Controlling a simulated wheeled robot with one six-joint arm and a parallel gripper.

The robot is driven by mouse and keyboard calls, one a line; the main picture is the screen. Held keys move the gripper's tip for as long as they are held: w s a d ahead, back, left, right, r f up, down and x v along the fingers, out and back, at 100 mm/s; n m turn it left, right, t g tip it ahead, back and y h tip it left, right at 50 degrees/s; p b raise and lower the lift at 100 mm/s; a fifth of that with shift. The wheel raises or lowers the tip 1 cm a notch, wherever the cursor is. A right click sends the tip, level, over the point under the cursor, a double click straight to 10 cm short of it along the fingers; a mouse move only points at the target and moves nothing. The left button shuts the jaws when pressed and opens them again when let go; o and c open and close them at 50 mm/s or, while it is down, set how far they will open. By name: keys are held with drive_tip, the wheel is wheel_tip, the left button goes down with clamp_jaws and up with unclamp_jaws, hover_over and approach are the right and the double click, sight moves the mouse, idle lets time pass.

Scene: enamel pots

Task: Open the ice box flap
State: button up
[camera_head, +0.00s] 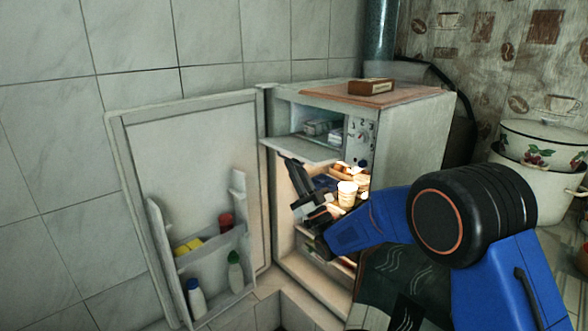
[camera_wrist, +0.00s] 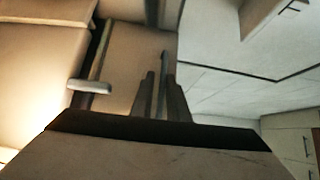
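The ice box (camera_head: 325,125) at the top of the fridge shows its inside, with packages in it. Its pale flap (camera_head: 298,149) lies lowered, roughly level, sticking out at the front of the compartment. My gripper (camera_head: 296,172) is just below the flap's front edge in the head view, fingers pointing up; whether it touches the flap I cannot tell. I cannot surely pick out the flap in the wrist view.
The fridge door (camera_head: 190,150) stands wide open to the left, with bottles in its shelves. Lit food and a cup (camera_head: 347,194) are on the shelf behind my gripper. A small box (camera_head: 371,87) lies on top of the fridge. White pots (camera_head: 540,150) stand at the right.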

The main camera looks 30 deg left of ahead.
sight(297, 149)
drive_tip(key=shift+w+d+t, duration=0.3)
drive_tip(key=shift+w+t, duration=0.2)
drive_tip(key=shift+w, duration=0.15)
drive_tip(key=shift+s, duration=0.15)
wheel_tip(297, 149, up, 10)
drive_tip(key=shift+s+a+f, duration=0.1)
idle(0.3)
